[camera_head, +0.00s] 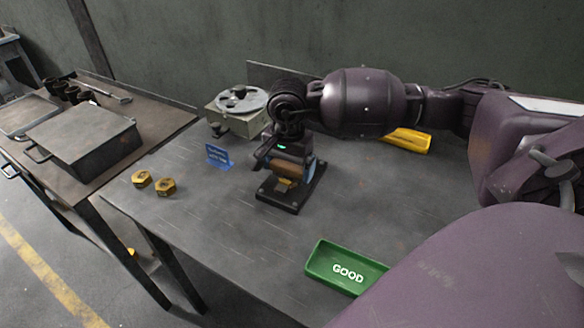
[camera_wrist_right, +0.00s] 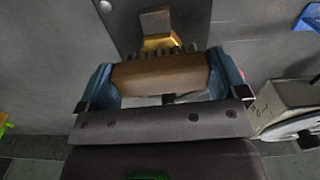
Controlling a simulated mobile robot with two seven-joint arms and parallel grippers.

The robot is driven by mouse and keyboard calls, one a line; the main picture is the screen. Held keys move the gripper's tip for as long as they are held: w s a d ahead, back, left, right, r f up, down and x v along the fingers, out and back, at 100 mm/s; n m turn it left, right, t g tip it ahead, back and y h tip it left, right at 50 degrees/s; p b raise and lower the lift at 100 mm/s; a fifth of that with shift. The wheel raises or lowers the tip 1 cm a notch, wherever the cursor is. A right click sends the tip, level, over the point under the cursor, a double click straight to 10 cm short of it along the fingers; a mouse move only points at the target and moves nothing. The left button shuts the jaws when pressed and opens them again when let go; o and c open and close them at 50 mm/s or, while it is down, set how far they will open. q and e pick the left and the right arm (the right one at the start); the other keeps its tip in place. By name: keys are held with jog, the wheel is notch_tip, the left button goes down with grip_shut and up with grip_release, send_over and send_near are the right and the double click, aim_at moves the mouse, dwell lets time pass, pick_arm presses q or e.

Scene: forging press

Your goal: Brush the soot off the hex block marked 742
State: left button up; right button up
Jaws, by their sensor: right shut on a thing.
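My right gripper (camera_head: 290,170) is shut on a brush with a brown wooden back (camera_wrist_right: 160,76). Its blue fingers grip the brush at both ends, and dark bristles show at its far edge in the right wrist view. A brass-coloured hex block (camera_head: 284,185) sits on a black fixture (camera_head: 296,200), just below the brush. The block also shows partly in the right wrist view (camera_wrist_right: 160,41), close past the bristles. I cannot tell whether the bristles touch it. No number is readable on it. My left gripper is not in view.
Two brass hex blocks (camera_head: 165,187) lie at the table's left edge near a blue sign (camera_head: 218,157). A green GOOD tray (camera_head: 318,262) is at the front, a yellow tray (camera_head: 408,142) behind my arm. A grey device with a round top (camera_head: 238,122) stands at the back.

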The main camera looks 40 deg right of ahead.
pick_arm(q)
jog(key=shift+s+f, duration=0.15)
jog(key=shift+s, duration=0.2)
pick_arm(e)
jog(key=shift+r, duration=0.1)
jog(key=shift+r+p, duration=0.6)
jog(key=shift+r, duration=0.85)
jog(key=shift+r+p, duration=0.45)
jog(key=shift+r, duration=1)
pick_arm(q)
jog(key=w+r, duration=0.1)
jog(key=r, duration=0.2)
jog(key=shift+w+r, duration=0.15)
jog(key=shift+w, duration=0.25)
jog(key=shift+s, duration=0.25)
